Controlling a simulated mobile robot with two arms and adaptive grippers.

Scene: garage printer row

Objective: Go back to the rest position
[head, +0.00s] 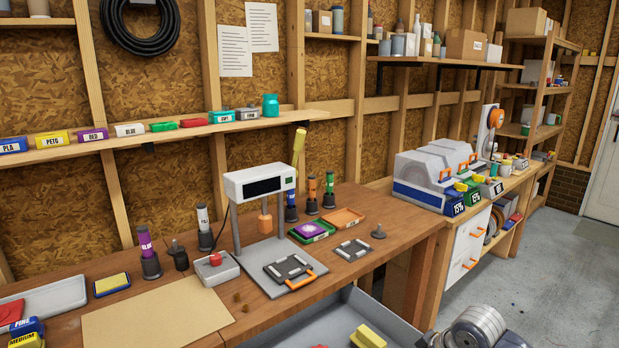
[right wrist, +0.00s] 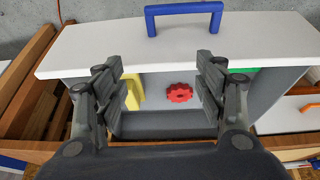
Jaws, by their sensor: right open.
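My right gripper (right wrist: 164,88) is open and empty in the right wrist view, its two fingers apart over an open grey drawer (right wrist: 165,122). A red gear-shaped part (right wrist: 179,93) lies in the drawer, seen between the fingers. A yellow piece (right wrist: 133,91) and a green piece (right wrist: 243,71) show partly behind the fingers. The drawer has a white front (right wrist: 110,48) with a blue handle (right wrist: 184,14). In the head view, the open drawer (head: 320,322) juts out at the bottom, with a yellow piece (head: 368,336) in it. My left gripper is out of view.
The wooden workbench (head: 350,190) carries a white-and-grey press-like machine (head: 262,182), a red-button box (head: 215,266), bottles in holders and small trays. A brown mat (head: 158,312) lies at front left. Grey-white machines (head: 425,170) stand further right. Bare concrete floor (head: 560,275) shows at right.

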